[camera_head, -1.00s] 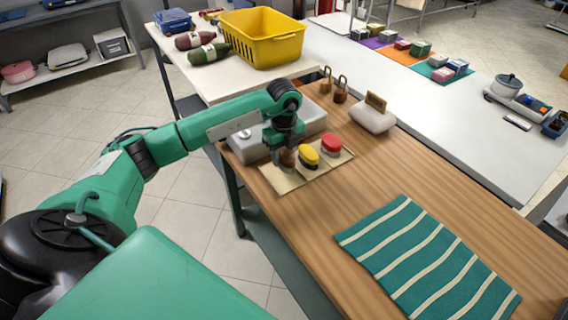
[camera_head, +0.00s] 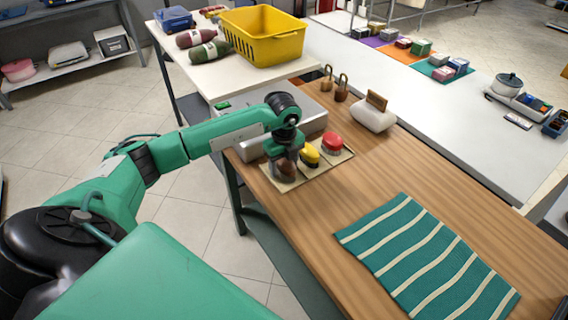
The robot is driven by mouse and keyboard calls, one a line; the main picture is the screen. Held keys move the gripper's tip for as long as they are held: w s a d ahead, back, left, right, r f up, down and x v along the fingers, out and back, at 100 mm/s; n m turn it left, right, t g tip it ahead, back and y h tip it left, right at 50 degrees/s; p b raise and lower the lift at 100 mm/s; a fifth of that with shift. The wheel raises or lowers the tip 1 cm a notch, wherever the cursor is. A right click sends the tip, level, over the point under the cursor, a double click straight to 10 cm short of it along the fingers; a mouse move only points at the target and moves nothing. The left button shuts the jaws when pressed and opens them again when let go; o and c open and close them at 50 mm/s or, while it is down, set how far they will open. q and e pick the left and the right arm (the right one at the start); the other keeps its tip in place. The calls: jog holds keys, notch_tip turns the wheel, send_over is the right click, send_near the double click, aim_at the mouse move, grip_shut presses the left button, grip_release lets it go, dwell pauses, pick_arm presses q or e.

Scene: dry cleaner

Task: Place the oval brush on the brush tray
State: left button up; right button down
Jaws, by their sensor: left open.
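The brush tray (camera_head: 316,171) is a flat beige panel near the left edge of the wooden table. A dark brown rounded brush (camera_head: 286,170), probably the oval brush, is at its left end, beside a yellow-topped brush (camera_head: 309,155) and a red-topped brush (camera_head: 332,142). My left gripper (camera_head: 286,157) is open, pointing down right over the brown brush. Its fingers hide the brush's upper part, and I cannot tell whether they touch it. My right gripper is not in view.
A grey box (camera_head: 313,121) stands just behind the tray.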

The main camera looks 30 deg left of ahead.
aim_at(286, 160)
pick_arm(q)
jog(key=shift+w+r, duration=0.1)
jog(key=shift+r, duration=0.1)
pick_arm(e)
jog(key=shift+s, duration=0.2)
pick_arm(q)
jog(key=shift+w+r, duration=0.1)
jog(key=shift+r, duration=0.15)
notch_tip(286, 160, up, 3)
jog(key=shift+d+f, duration=0.1)
notch_tip(286, 160, up, 8)
jog(key=shift+f+b, duration=0.15)
jog(key=shift+b, duration=0.6)
jog(key=shift+r, duration=0.5)
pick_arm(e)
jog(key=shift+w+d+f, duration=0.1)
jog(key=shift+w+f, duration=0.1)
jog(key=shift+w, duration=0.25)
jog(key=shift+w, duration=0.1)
